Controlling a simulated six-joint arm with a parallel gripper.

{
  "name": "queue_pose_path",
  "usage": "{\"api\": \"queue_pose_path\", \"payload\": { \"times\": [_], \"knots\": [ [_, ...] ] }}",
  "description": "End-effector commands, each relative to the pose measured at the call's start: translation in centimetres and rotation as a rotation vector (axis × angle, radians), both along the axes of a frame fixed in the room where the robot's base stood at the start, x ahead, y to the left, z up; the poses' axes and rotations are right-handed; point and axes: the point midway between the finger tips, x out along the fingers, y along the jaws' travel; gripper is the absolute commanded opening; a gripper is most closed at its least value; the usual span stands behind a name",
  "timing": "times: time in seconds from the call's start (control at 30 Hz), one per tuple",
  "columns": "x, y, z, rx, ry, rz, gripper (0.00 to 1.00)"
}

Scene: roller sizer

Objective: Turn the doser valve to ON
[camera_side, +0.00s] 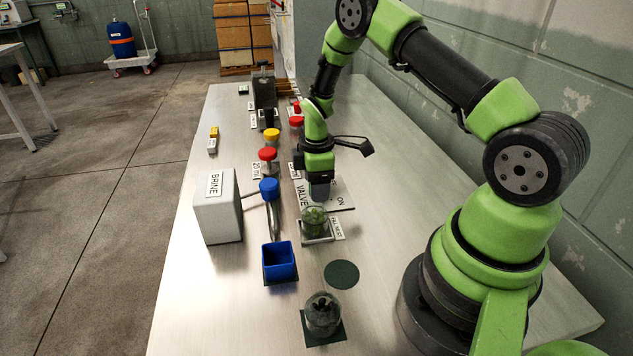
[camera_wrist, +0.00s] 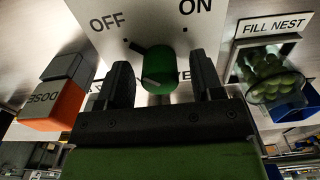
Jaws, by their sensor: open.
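The doser valve shows in the wrist view as a round green knob (camera_wrist: 158,70) on a pale plate (camera_wrist: 148,18) marked OFF and ON. A short dark pointer on the knob points towards the OFF mark. My gripper (camera_wrist: 165,78) is open, with one dark finger on each side of the knob; I cannot tell whether either finger touches it. In the side view my gripper (camera_side: 319,190) points down over the valve plate (camera_side: 341,194) and hides the knob.
A jar of green pieces (camera_side: 314,220) stands in the fill nest beside the valve. An orange and grey DOSE block (camera_wrist: 54,105) is on the knob's other side. A blue box (camera_side: 279,262), a BRINE tank (camera_side: 216,218) and another jar (camera_side: 322,314) stand nearby.

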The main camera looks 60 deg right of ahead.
Motion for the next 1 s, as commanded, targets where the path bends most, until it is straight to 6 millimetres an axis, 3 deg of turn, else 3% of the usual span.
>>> {"api": "queue_pose_path", "payload": {
  "times": [0.1, 0.3, 0.33, 0.67, 1.0],
  "knots": [
    [0.01, -0.01, 0.03, 0.000, 0.000, 0.000, 0.60],
    [0.00, 0.00, 0.05, 0.000, 0.000, 0.000, 0.14],
    [0.00, 0.00, 0.05, 0.000, 0.000, 0.000, 0.11],
    [0.00, 0.00, 0.06, 0.000, 0.000, -0.039, 0.11],
    [-0.01, -0.01, 0.07, 0.001, 0.001, -0.261, 0.11]
  ]
}}
